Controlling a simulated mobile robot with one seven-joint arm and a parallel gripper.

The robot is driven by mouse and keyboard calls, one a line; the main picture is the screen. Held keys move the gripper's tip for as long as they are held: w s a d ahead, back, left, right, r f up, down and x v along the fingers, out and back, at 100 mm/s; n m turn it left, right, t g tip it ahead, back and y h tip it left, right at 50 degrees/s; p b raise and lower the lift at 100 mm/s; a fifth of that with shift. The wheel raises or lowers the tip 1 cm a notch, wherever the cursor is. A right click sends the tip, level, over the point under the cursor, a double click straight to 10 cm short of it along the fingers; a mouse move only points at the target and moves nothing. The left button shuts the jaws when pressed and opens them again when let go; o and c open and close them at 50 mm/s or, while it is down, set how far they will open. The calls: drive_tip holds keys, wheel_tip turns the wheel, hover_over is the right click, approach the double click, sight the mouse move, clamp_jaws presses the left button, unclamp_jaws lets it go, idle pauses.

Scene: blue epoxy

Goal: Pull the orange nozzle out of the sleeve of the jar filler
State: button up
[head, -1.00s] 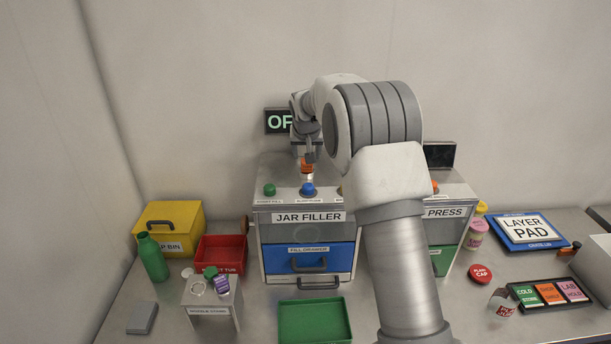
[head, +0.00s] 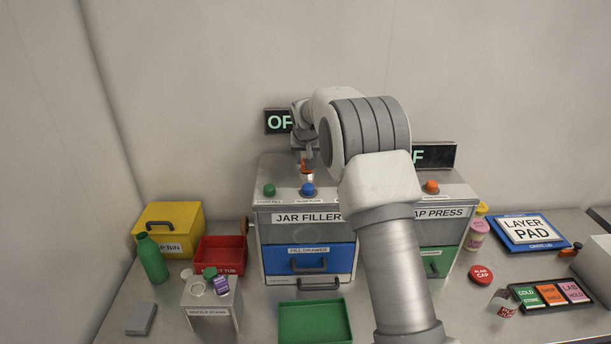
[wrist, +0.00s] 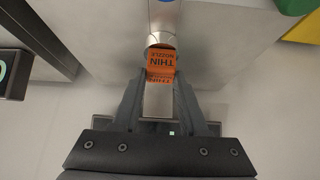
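The orange nozzle (wrist: 161,62), labelled THIN NOZZLE, stands in the silver sleeve (wrist: 161,40) in the wrist view. In the head view the nozzle (head: 306,168) shows as a small orange patch above the jar filler (head: 306,217), partly covered by my gripper. My gripper (wrist: 160,79) has its two fingertips on either side of the nozzle's near end, very close to it. Whether the fingers press on it or leave a small gap is too fine to tell. My gripper (head: 304,160) comes to the nozzle from above.
Green (head: 269,190) and blue (head: 308,189) buttons sit on the filler's top near the nozzle. The cap press (head: 440,213) stands to the right, partly behind my arm. A dark OFF display (head: 277,121) is behind. A green tray (head: 315,322) lies in front.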

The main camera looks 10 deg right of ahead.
clamp_jaws()
drive_tip(key=shift+r, duration=0.25)
